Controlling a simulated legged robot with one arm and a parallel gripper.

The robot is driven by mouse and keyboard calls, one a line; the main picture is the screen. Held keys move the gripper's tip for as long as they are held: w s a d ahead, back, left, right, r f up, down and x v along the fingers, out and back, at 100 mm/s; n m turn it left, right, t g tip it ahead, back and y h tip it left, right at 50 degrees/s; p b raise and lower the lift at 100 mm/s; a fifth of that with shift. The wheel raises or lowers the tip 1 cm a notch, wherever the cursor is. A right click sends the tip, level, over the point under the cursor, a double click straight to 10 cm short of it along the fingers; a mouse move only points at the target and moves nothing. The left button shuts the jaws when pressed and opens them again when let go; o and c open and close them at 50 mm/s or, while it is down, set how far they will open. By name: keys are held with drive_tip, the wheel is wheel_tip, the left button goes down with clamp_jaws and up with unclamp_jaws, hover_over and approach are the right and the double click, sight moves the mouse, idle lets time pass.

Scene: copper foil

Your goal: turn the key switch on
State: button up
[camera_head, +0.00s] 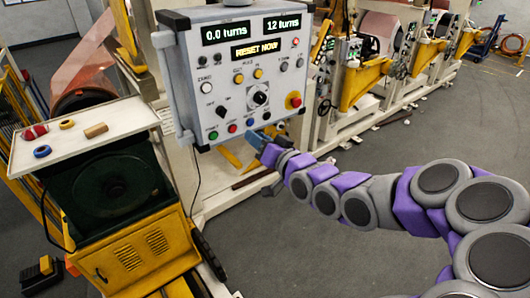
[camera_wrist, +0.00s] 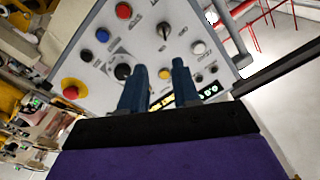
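The grey control box (camera_head: 183,75) has a pale front panel with knobs and buttons. A small black lever switch (camera_head: 221,110) at its lower left looks like the key switch; it also shows in the wrist view (camera_wrist: 163,31), upside down. Its exact setting is too small to tell. My gripper (camera_head: 258,139) is at the box's lower edge in the head view. In the wrist view, its two blue fingers (camera_wrist: 158,84) stand apart with nothing between them, pointing at the panel. The left finger overlaps the area below the round black dial (camera_wrist: 122,72); the lever lies beyond the fingertips.
The displays (camera_head: 254,50) read 0.0 turns, 12 turns and RESET NOW. A white tray (camera_head: 130,112) with small items stands left. Machines (camera_head: 365,70) stand behind; grey floor (camera_head: 290,235) is open below.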

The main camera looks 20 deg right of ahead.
drive_tip(key=shift+b+v, duration=1.35)
drive_tip(key=shift+b, duration=0.3)
drive_tip(key=shift+d, duration=0.15)
drive_tip(key=s+a+f+n+g+h+b, duration=0.15)
drive_tip(key=s+f+g, duration=0.3)
drive_tip(key=f, duration=0.45)
drive_tip(key=s+a+f+n+g+h+b, duration=0.1)
drive_tip(key=s+a+f+g+h+b, duration=0.15)
drive_tip(key=s+f+g, duration=0.4)
drive_tip(key=s+a+f+g+b, duration=0.1)
drive_tip(key=s+f+g, duration=0.3)
drive_tip(key=s, duration=0.8)
drive_tip(key=s+a+f+g+h+b, duration=0.1)
drive_tip(key=s+f+g+b, duration=0.3)
drive_tip(key=s, duration=0.9)
drive_tip(key=shift+s+f+h, duration=0.15)
drive_tip(key=shift+f+h, duration=0.15)
